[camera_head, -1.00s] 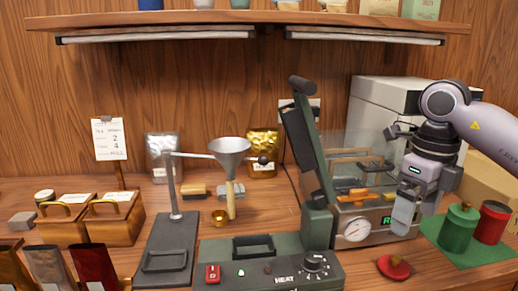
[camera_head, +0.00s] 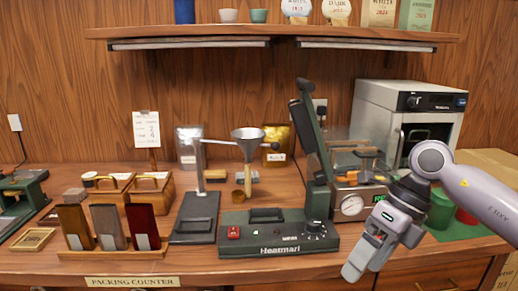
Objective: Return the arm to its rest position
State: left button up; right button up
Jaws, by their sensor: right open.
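My right arm comes in from the right, and its gripper (camera_head: 362,258) hangs over the front edge of the counter at the right. The gripper is open and I see nothing between its fingers. It is in front of the steamer box with a round dial (camera_head: 352,206) and hides part of its front. It is apart from the green press machine (camera_head: 280,240), which stands to its left with its lid raised. My left gripper is not in view.
A funnel on a stand (camera_head: 247,143), pouches in a wooden rack (camera_head: 118,254) and wooden boxes (camera_head: 150,192) fill the left and middle. A grey oven (camera_head: 408,115) stands at the back right.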

jog(key=s+a+r+m+y+p, duration=0.1)
jog(key=s+a+m+y, duration=0.2)
jog(key=a+y, duration=0.45)
jog(key=s+a+r+m+y+p, duration=0.1)
jog(key=s+a+m+y, duration=0.15)
jog(key=a+y, duration=0.5)
jog(key=w+d+f+m+t+h+p, duration=0.1)
jog(key=d+f+m+t+h, duration=0.45)
jog(key=m+t, duration=0.6)
jog(key=w+d+f+m+t+h+p, duration=0.1)
jog(key=d+f+m+t+h, duration=0.45)
jog(key=m, duration=1.05)
jog(key=s+d+f+m+g+h, duration=0.2)
jog(key=s+f, duration=0.4)
jog(key=f, duration=0.3)
jog(key=s+d+f+m+g+h+p, duration=0.1)
jog(key=s+d+f+m+g+h, duration=0.2)
jog(key=s+f+m, duration=0.3)
notch_tip(320, 180, down, 3)
jog(key=shift+s+d+r+h, duration=0.15)
jog(key=shift+s+d+h, duration=0.3)
jog(key=shift+s+h, duration=0.4)
